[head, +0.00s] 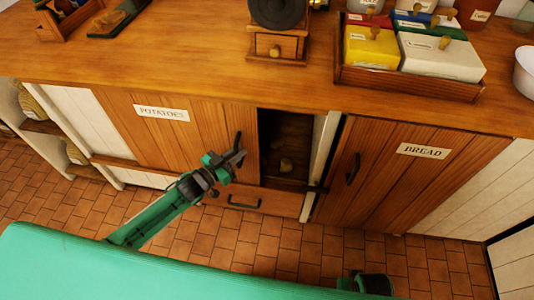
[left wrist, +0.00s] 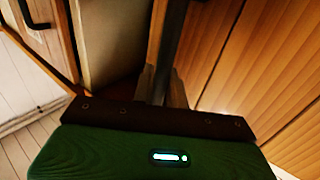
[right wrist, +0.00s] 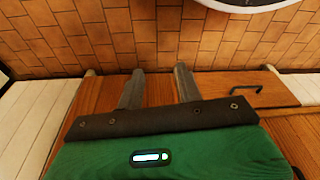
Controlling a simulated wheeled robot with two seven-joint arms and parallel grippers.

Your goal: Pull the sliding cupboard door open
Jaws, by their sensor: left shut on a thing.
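The sliding cupboard door (head: 180,130), labelled POTATOES, is wooden and stands partly open, leaving a dark gap (head: 288,140) at its right. A pale brown, potato-like thing (head: 286,164) shows inside. My left gripper (head: 234,160) is shut on the door's dark upright handle (head: 239,142), near the door's right edge. In the left wrist view the handle (left wrist: 172,40) runs between the fingertips (left wrist: 162,80). In the right wrist view my right gripper (right wrist: 159,82) is open, its fingers apart with nothing between them.
Right of the gap are a white post (head: 320,150) and a BREAD door (head: 410,175) with its own dark handle. A drawer (head: 245,199) lies below the gap. The countertop (head: 200,60) holds a grinder (head: 277,40) and a crate of boxes (head: 400,84). The tiled floor in front looks clear.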

